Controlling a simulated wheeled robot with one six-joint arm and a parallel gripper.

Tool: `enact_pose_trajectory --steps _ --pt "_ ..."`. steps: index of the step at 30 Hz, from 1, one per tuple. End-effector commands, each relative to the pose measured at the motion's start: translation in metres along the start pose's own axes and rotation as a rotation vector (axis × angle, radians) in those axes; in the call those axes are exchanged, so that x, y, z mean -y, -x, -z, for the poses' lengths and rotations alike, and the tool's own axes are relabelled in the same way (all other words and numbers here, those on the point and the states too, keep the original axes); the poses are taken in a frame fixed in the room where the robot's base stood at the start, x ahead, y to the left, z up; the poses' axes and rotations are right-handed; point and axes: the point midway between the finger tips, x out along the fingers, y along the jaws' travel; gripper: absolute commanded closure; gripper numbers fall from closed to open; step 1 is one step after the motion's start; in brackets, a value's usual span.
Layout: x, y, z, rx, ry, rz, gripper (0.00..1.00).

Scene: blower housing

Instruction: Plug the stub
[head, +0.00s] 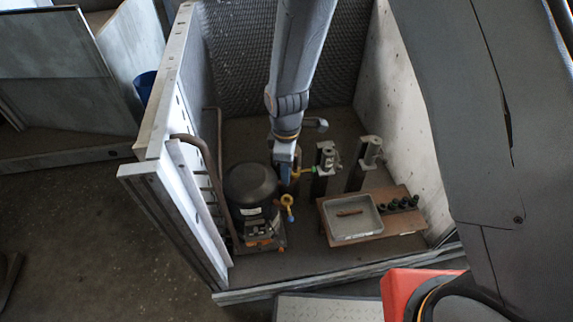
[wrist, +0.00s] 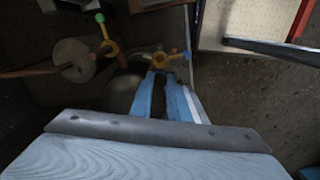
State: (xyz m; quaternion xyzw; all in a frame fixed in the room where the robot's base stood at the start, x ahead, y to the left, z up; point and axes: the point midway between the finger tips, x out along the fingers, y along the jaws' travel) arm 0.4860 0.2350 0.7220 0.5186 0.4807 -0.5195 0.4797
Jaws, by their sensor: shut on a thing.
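My gripper (head: 285,178) reaches down into the bay, between the dark motor-like unit and the upright metal fittings. Its blue fingers also show in the wrist view (wrist: 160,95). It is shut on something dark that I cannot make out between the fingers. A yellow valve with a blue tip (head: 288,207) is just below the gripper; it is beyond the fingertips in the wrist view (wrist: 162,60). A second yellow valve with a green tip (wrist: 107,36) is to the upper left there. I cannot tell which pipe end is the stub. Several black plug-like pieces (head: 400,203) stand on a brown board.
The dark rounded unit (head: 250,186) is close left of the gripper. Two upright fittings (head: 325,160) (head: 368,155) are to the right. A grey tray (head: 345,234) holding a brown strip sits on the brown board (head: 402,232). Light panels (head: 408,120) (head: 190,215) wall in the bay.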

Motion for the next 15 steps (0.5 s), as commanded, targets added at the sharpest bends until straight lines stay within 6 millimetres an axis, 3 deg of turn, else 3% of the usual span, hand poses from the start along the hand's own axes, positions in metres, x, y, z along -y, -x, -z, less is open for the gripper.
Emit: enact_pose_trajectory --steps 15 --pt "-0.001 -0.030 -0.001 0.001 -0.002 0.001 1.00"
